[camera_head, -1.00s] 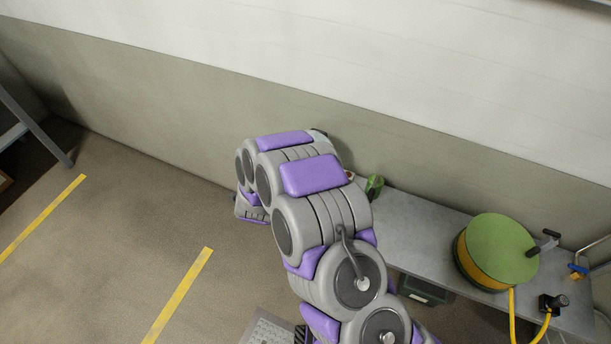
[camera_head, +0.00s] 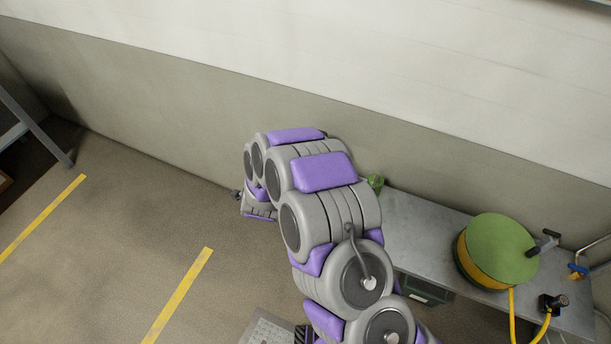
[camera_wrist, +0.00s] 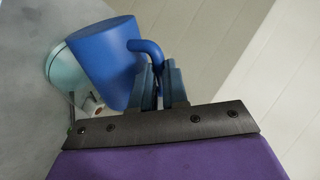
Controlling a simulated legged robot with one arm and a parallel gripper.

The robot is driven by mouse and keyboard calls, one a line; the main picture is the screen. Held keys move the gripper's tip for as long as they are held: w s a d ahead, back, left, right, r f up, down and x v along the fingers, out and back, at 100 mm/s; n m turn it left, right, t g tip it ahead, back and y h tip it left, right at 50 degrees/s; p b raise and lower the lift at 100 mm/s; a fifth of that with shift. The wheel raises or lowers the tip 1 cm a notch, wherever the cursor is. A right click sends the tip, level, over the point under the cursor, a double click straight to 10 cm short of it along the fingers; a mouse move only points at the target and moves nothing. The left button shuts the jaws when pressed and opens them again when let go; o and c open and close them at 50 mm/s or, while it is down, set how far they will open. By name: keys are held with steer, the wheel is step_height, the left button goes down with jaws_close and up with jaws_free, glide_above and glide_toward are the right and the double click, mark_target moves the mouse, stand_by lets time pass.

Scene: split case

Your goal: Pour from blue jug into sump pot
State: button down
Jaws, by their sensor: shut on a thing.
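The blue jug (camera_wrist: 100,62) fills the upper left of the wrist view, and its curved handle is between my gripper's jaws. My gripper (camera_wrist: 160,75) is shut on that handle. A pale teal round vessel (camera_wrist: 60,68), perhaps the sump pot, shows partly behind the jug, on a grey surface. The jug hides much of it, and I cannot tell whether the two touch. I see no liquid flowing. In the head view my arm covers the left end of the bench, and the jug and pot cannot be made out there.
A grey bench (camera_head: 425,235) runs along the wall. It carries a green and yellow reel (camera_head: 500,250) with a yellow hose. A small green object (camera_head: 376,183) stands beside my arm. A small red and white thing (camera_wrist: 94,104) lies below the jug in the wrist view.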

steer(key=shift+w+d+r, duration=0.15)
steer(key=shift+d+r, duration=0.15)
steer(key=shift+r, duration=0.1)
stand_by(0.6)
